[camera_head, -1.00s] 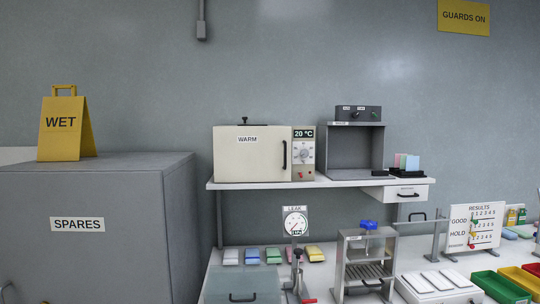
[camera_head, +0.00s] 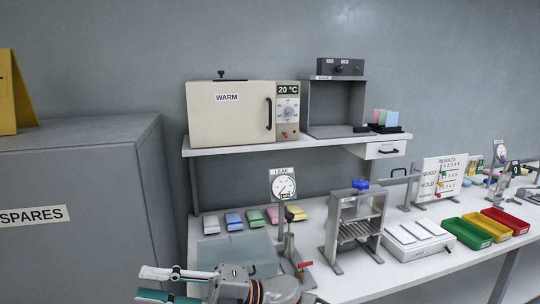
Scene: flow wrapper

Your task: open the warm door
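The warm door (camera_head: 228,120) is the cream front of a box-shaped oven on the wall shelf, labelled WARM. It looks closed. Its black upright handle (camera_head: 269,113) is at the door's right edge, beside a control panel (camera_head: 288,111) reading 20 °C. My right gripper (camera_head: 146,284) is at the bottom left, low in front of the bench and well below the door. Its fingers point left and stand apart with nothing seen between them. My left gripper is not in view.
The shelf (camera_head: 235,149) overhangs the bench. Below are a leak gauge (camera_head: 283,186), several coloured packs, a glassy panel (camera_head: 225,250) and a metal frame stand (camera_head: 356,228). A grey SPARES cabinet (camera_head: 75,200) stands at left. The space before the oven door is clear.

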